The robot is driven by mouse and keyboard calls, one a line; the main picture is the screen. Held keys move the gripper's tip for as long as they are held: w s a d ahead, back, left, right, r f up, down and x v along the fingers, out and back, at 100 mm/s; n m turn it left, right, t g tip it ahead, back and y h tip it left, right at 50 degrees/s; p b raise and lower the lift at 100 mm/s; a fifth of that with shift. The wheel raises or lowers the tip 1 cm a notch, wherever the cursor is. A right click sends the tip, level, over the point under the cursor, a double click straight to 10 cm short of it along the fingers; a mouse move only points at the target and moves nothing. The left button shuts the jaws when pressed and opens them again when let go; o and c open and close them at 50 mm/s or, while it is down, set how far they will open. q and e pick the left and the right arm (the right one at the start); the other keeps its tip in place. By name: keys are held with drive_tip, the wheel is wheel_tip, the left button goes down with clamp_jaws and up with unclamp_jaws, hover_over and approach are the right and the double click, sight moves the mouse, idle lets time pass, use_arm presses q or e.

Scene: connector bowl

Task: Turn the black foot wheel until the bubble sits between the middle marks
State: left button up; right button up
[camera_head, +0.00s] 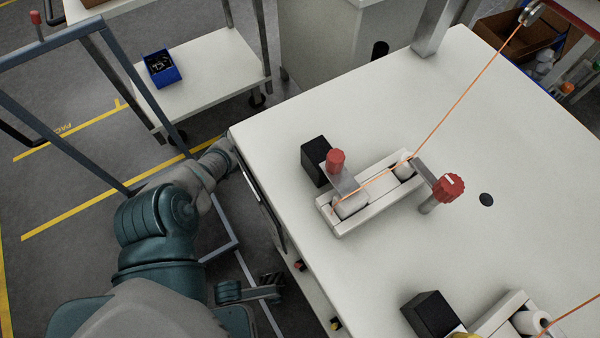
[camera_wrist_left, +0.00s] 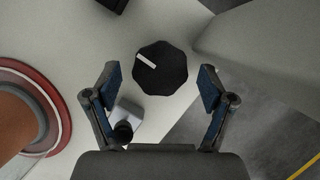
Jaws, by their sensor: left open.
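The black foot wheel (camera_wrist_left: 160,68) shows in the left wrist view as a many-sided black knob with a white mark on its top. My left gripper (camera_wrist_left: 160,80) is open, with one finger on each side of the wheel in the picture. Gaps show between the wheel and both fingers, and I cannot tell the height between them. In the head view my left arm reaches to the near left table corner, and its gripper cannot be made out. I cannot see a bubble or middle marks in either view. My right gripper is not in view.
A small pale block with a dark cylinder (camera_wrist_left: 122,128) lies by the left finger. A red-rimmed round object (camera_wrist_left: 52,105) is at the left. On the white table (camera_head: 330,115) stands a roller fixture (camera_head: 375,190) with red knobs and an orange cable. A blue bin (camera_head: 162,69) rests on a cart.

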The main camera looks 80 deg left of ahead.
use_arm(q)
drive_tip(key=shift+r, duration=0.1)
drive_tip(key=shift+w+a+r, duration=0.15)
drive_tip(key=shift+a+r, duration=0.05)
drive_tip(key=shift+r, duration=0.1)
drive_tip(key=v, duration=1.1)
